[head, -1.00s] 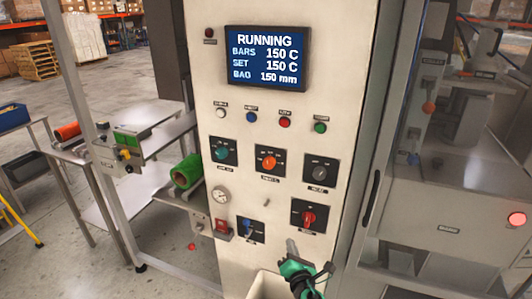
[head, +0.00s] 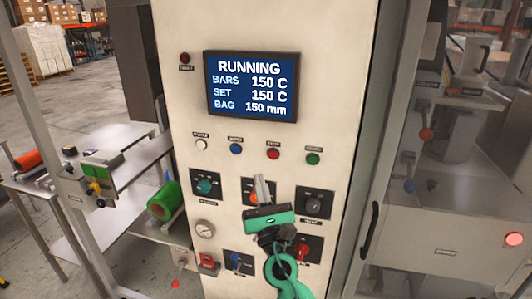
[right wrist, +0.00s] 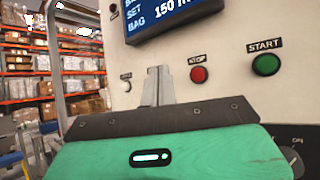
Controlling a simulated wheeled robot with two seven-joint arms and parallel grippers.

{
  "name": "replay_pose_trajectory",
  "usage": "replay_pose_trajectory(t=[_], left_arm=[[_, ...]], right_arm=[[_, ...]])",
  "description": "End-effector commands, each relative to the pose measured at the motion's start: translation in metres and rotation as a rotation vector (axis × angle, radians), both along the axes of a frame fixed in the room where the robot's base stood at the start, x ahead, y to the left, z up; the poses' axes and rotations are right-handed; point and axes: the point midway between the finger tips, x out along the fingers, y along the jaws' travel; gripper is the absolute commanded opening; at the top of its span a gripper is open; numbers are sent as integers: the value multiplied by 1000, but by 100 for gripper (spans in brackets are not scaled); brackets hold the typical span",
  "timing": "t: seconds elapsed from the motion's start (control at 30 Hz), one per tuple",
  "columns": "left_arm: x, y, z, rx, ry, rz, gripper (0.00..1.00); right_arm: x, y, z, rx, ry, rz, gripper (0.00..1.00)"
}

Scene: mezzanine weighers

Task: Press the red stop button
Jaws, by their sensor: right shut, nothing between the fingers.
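The red stop button (head: 273,154) sits in the row of small round buttons under the screen on the pale panel. My right gripper (head: 261,180) is shut and empty, in front of the panel's dials and below the button row. Its fingers (right wrist: 157,73) point up toward the panel in the right wrist view, apart from the button. The blue screen (head: 251,88) reads RUNNING, with bars and set at 150 C. My left gripper is not in view.
A green button (head: 313,159) is right of the red one; blue (head: 236,149) and white (head: 201,144) buttons are left. Dials surround my gripper, including a black selector (head: 313,204). A metal guard frame (head: 62,150) with a green roll (head: 165,201) stands left.

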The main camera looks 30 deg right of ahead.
Motion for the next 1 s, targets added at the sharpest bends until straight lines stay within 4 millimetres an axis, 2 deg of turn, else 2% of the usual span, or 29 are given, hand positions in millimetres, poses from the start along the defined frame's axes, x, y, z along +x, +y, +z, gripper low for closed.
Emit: replay_pose_trajectory(t=[0.37,0.8,1.0], left_arm=[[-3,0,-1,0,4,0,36],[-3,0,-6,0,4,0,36],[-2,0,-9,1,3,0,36]], right_arm=[[5,-5,-1,1,1,2,0],[43,-50,-2,1,1,2,0],[54,-63,-2,3,1,2,0]])
